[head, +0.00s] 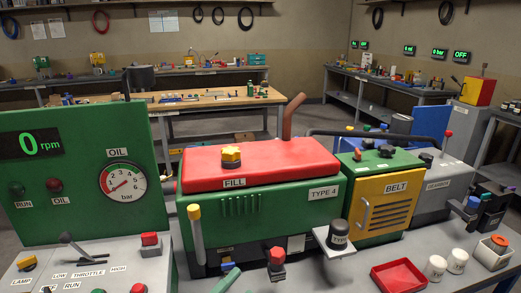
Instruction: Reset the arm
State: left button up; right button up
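Neither of my grippers and neither of my arms shows in the head view. A green machine marked TYPE 4 (290,212) stands in the middle, with a red top marked FILL (250,168) and a yellow cap (231,156) on it. A green panel (75,160) at the left reads 0 rpm and carries an oil gauge (122,181). A yellow door marked BELT (388,204) is closed at the machine's right. A dark canister (338,233) sits on a white bracket at the machine's front.
A red tray (398,277), white jars (435,268) and a white box with an orange part (492,252) stand on the grey bench at the front right. A throttle lever (70,243) stands on the control desk at the left. Workbenches (215,105) with small parts stand behind.

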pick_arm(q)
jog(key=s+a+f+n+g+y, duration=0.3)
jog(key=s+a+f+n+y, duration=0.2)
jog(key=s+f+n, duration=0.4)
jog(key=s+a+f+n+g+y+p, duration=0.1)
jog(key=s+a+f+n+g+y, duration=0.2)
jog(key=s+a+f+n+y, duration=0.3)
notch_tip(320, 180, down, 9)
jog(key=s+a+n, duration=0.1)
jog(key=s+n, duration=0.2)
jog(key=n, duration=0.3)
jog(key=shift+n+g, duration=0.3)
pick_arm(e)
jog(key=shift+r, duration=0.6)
